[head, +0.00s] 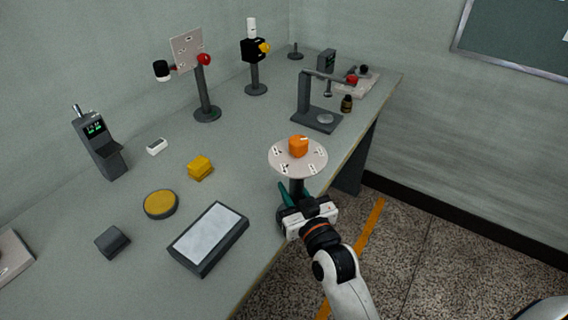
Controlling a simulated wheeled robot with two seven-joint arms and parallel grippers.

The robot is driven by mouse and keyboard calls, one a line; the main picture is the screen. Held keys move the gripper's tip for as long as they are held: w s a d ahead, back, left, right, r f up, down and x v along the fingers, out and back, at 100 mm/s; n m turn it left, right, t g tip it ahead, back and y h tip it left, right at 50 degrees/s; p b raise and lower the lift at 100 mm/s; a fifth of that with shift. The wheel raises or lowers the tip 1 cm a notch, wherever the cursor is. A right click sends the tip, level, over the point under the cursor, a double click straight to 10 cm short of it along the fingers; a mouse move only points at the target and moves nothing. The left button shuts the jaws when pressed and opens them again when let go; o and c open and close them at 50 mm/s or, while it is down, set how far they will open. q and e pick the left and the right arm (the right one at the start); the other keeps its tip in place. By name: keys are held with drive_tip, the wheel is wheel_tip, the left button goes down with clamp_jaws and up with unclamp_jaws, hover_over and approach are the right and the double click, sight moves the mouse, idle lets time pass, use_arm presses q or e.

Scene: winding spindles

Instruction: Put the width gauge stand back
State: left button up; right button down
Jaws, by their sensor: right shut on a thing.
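A round pale plate (283,158) with dark marks tops a dark post (296,187) near the table's front edge. An orange cube (298,147) sits on the plate. My right gripper (285,197), with teal fingers, is shut at this post, just below the plate. The foot of the post is hidden, so I cannot tell whether it touches the table. A dark stand (304,94) with an overhanging arm and flat base stands upright farther back, apart from the gripper. No label shows which of these is the width gauge stand. My left gripper is not in view.
On the grey table (238,150) are a dark tray with a pale top (208,238), a yellow disc (161,204), a yellow block (200,168), a grey block (112,241) and a device with a green display (98,142). Two post stands (204,90) (255,70) rise behind.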

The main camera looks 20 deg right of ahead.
drive_tip(key=w+d+r+b, duration=0.1)
drive_tip(key=w+r, duration=0.3)
drive_tip(key=w, duration=0.6)
drive_tip(key=w+d+r+b, duration=0.1)
drive_tip(key=w+r+b, duration=0.1)
drive_tip(key=w+r, duration=0.5)
drive_tip(key=shift+h, duration=0.3)
drive_tip(key=shift+w+d+f, duration=0.1)
drive_tip(key=shift+w+f, duration=0.3)
drive_tip(key=shift+f, duration=1.5)
drive_tip(key=shift+w+d+f, duration=0.1)
drive_tip(key=shift+w+f, duration=0.35)
drive_tip(key=shift+f, duration=1.5)
drive_tip(key=shift+w+d+f, duration=0.1)
drive_tip(key=shift+w+f, duration=0.3)
drive_tip(key=shift+f, duration=1.5)
drive_tip(key=c, duration=1.1)
unclamp_jaws()
drive_tip(key=shift+f, duration=0.2)
drive_tip(key=shift+c, duration=0.2)
